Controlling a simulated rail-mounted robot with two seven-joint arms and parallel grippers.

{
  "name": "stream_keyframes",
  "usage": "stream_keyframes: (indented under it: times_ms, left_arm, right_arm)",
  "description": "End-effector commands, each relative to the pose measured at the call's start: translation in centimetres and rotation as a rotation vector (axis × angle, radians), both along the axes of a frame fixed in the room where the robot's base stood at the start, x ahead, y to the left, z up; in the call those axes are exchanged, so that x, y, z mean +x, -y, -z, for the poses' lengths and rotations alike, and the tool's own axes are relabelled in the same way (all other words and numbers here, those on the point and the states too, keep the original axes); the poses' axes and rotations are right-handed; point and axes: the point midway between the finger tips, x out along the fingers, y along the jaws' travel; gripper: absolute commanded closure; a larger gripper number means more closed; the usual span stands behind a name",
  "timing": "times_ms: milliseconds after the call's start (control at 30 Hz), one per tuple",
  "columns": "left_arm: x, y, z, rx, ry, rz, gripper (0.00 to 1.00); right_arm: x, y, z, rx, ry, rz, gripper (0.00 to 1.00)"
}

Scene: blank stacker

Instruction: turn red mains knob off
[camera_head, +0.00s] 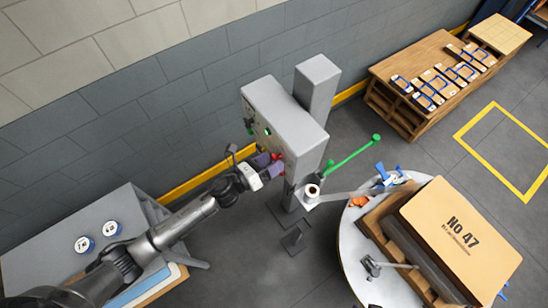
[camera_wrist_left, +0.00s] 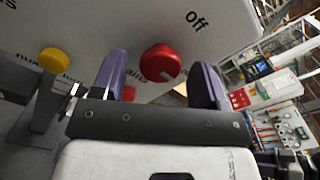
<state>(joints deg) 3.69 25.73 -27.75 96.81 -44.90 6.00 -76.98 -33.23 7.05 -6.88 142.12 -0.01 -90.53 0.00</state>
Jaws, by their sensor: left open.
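The red mains knob (camera_wrist_left: 160,62) is on the pale panel of the grey control cabinet. In the left wrist view it sits between my two purple fingers, with a gap on either side. A pale pointer mark shows on its lower right edge. In the head view my left gripper (camera_head: 272,163) is open at the front of the cabinet (camera_head: 284,113), with red showing just beside the fingers. Whether the fingers touch the knob cannot be told. My right gripper is not in view.
A yellow knob (camera_wrist_left: 54,60) is left of the red one. A green-handled lever (camera_head: 350,153) sticks out right of the cabinet. A round table (camera_head: 355,270) with a box marked No 47 (camera_head: 462,235) stands right. A grey bench (camera_head: 70,238) is at lower left.

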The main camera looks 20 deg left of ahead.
Motion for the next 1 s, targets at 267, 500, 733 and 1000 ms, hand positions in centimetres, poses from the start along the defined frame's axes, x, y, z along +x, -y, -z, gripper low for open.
stream_keyframes:
  times_ms: [267, 500, 733, 1000]
  left_arm:
    - [1.05, 0.72, -0.04, 0.000, 0.000, 0.001, 0.33]
    - [1.07, 0.73, -0.01, 0.000, 0.000, 0.000, 0.33]
    - [1.06, 0.70, -0.01, 0.000, 0.000, 0.000, 0.53]
    - [1.05, 0.70, -0.01, 0.000, 0.000, 0.000, 0.79]
  right_arm:
    - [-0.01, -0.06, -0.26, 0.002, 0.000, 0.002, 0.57]
    - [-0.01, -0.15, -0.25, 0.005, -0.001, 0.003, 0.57]
    - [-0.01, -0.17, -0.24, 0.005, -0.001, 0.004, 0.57]
    - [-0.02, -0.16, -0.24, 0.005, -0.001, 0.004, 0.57]
